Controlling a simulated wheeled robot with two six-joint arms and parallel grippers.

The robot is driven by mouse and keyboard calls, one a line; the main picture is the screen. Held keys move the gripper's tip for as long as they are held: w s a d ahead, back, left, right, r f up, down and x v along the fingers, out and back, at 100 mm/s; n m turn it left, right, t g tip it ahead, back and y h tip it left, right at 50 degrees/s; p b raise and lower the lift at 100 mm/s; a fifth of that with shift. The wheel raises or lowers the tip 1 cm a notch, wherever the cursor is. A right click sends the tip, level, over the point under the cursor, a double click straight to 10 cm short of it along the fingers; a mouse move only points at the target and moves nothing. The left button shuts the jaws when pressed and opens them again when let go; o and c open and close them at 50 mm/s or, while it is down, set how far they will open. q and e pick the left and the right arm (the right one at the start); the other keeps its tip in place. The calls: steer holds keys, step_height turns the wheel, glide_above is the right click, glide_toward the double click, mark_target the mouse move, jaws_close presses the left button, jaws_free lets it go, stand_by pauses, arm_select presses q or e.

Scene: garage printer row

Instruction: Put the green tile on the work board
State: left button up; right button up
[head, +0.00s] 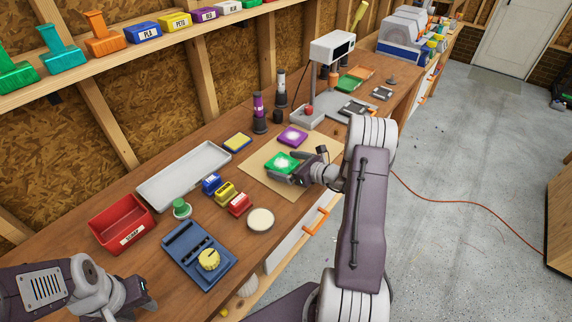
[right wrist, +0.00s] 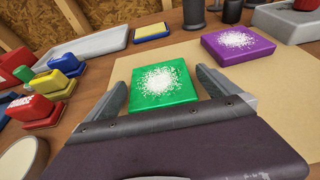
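The green tile (head: 281,163), with a white speckled patch on top, appears to lie flat on the tan work board (head: 262,185). In the right wrist view the green tile (right wrist: 163,84) sits between the two fingers of my right gripper (right wrist: 165,88). Those fingers are apart, with a visible gap at the tile's right side, so the gripper is open around it. A purple tile (head: 292,137) lies on the same board, farther back. My left gripper (head: 146,290) is low at the bottom left, away from the tiles; its fingers are too small to read.
Red, yellow and blue stampers (head: 226,193), a round cream disc (head: 261,219) and a blue holder with a yellow knob (head: 199,253) stand left of the board. A grey tray (head: 184,174), a red scrap bin (head: 122,222) and a grey scale-like stand (head: 297,118) are nearby.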

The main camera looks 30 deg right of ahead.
arm_select(q)
steer(key=shift+r, duration=0.25)
arm_select(e)
steer(key=shift+r, duration=0.25)
arm_select(q)
steer(key=shift+f, duration=0.1)
arm_select(e)
steer(key=shift+s+d, duration=0.2)
steer(key=shift+s, duration=0.15)
arm_select(q)
steer(key=shift+f, duration=0.25)
arm_select(e)
steer(key=v, duration=1.1)
steer(key=shift+s+r, duration=0.1)
